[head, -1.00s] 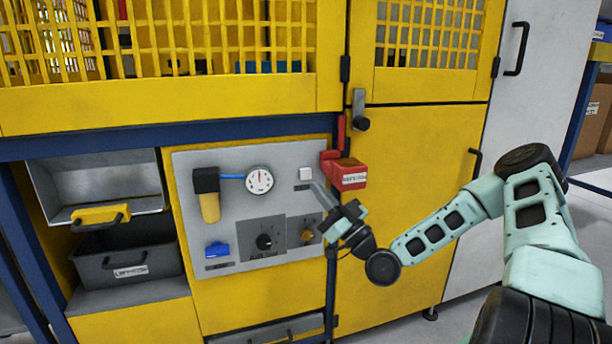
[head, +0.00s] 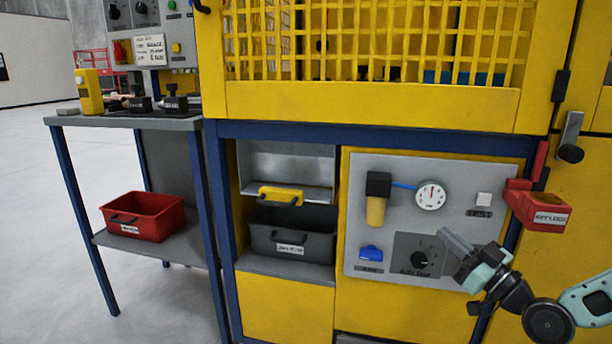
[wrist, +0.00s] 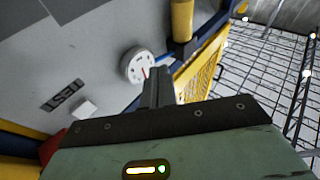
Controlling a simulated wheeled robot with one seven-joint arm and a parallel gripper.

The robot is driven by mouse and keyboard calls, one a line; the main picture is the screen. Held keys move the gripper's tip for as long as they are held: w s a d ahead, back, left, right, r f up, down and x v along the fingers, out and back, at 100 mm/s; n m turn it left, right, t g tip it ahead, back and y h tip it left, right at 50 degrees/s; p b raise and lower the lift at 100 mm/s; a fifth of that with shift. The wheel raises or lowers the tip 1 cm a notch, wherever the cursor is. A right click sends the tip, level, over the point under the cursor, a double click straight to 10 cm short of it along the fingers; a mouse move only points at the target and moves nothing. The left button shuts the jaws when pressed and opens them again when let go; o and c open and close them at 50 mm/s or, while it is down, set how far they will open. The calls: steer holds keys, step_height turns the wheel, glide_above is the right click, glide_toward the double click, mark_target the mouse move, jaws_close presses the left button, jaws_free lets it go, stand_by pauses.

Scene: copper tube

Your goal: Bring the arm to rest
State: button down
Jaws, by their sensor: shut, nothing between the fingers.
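My gripper (head: 457,243) is shut and empty in front of the grey control panel (head: 358,235), at its lower right. In the head view its fingers point up and left, beside the dark dial plate (head: 408,265), part of which my gripper hides. In the wrist view the shut fingers (wrist: 157,88) show in front of the panel, just below and right of the round gauge (wrist: 137,65). I cannot tell that they touch anything. My arm comes in from the right edge of the head view.
The panel carries a gauge (head: 431,195), a white button (head: 484,199) and a blue valve (head: 371,252). A red key lock box (head: 538,212) juts out above my gripper. A grey bin (head: 291,240) sits left. A side table (head: 130,122) has a red bin (head: 146,216) below. Left floor is clear.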

steer(key=s+a+f+n+g+h, duration=0.2)
steer(key=s+a+f+g, duration=0.25)
steer(key=a+g, duration=0.2)
steer(key=s+a+f+n+g+h, duration=0.2)
steer(key=s+a+f+g, duration=0.1)
steer(key=a+f+g, duration=0.4)
steer(key=s+a+r+m+g+h, duration=0.25)
steer(key=s+r, duration=0.35)
steer(key=s, duration=0.5)
steer(key=s+a+r+m+g+h, duration=0.1)
steer(key=s+a+r+g+h, duration=0.3)
steer(key=s, duration=0.7)
step_height(320, 180, up, 32)
steer(key=s+d+t+p, duration=0.1)
steer(key=d+p, duration=0.1)
steer(key=p, duration=2.8)
steer(key=shift+d+f+t, duration=0.25)
steer(key=shift+d+t, duration=0.05)
steer(key=shift+s+y, duration=0.1)
steer(key=shift+y, duration=0.15)
